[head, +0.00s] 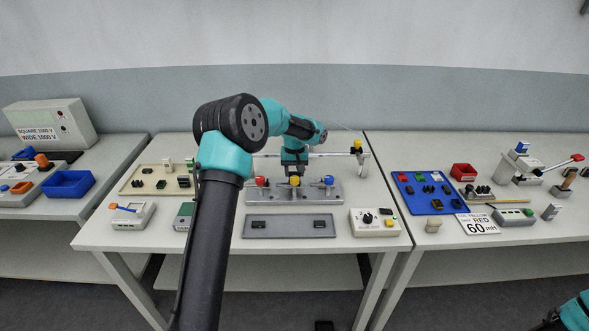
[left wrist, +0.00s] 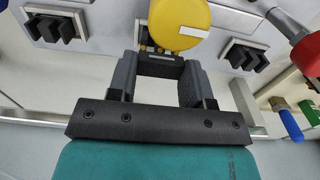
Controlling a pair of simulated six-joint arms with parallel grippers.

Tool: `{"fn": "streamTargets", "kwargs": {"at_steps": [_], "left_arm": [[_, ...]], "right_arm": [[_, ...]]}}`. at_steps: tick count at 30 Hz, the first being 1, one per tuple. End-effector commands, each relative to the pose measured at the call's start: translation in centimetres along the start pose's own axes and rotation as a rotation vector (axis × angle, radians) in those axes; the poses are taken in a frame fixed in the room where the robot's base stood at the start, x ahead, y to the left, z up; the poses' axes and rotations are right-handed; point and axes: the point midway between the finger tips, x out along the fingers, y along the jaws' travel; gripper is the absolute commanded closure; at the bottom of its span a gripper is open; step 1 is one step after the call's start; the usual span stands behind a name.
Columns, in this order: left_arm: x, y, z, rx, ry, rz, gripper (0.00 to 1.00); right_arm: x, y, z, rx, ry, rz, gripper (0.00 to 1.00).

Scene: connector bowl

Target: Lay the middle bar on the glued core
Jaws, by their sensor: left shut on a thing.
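My left gripper (head: 293,169) points down behind the middle of a grey fixture (head: 293,194) that carries red, yellow and blue knobs. In the left wrist view my left gripper (left wrist: 160,75) is shut on a dark bar (left wrist: 160,67) lying across between its fingers. The yellow knob (left wrist: 180,15) is just beyond the bar and covers part of what lies there. I cannot clearly make out the glued core or whether the bar touches it. Dark pronged pieces show on the left (left wrist: 55,28) and right (left wrist: 243,54). My right gripper is not clearly in view.
A grey tray (head: 290,233) with two small black pieces lies in front of the fixture. A control box (head: 375,222) stands at its right. A thin rail (head: 330,154) with a yellow-topped post (head: 357,147) runs behind. A blue board (head: 430,193) lies on the right table.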

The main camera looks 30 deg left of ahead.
Motion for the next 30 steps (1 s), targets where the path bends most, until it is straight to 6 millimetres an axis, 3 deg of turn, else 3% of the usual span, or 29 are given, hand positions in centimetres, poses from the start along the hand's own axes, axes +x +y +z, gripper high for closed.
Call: {"fn": "streamTargets", "kwargs": {"at_steps": [12, 24, 25, 30], "left_arm": [[1.5, 0.0, 0.0, 0.000, -0.001, -0.001, 0.78], [1.6, 0.0, 0.0, 0.000, -0.001, -0.001, 0.78], [1.6, 0.0, 0.0, 0.000, -0.001, -0.001, 0.51], [1.6, 0.0, 0.0, 0.000, 0.000, 0.000, 0.35]], "right_arm": [[0.0, 0.0, 0.0, 0.000, 0.000, 0.000, 1.00], [0.0, 0.0, 0.0, 0.000, 0.000, 0.000, 1.00], [0.0, 0.0, 0.0, 0.000, 0.000, 0.000, 1.00], [0.0, 0.0, 0.0, 0.000, 0.000, 0.000, 1.00]]}}
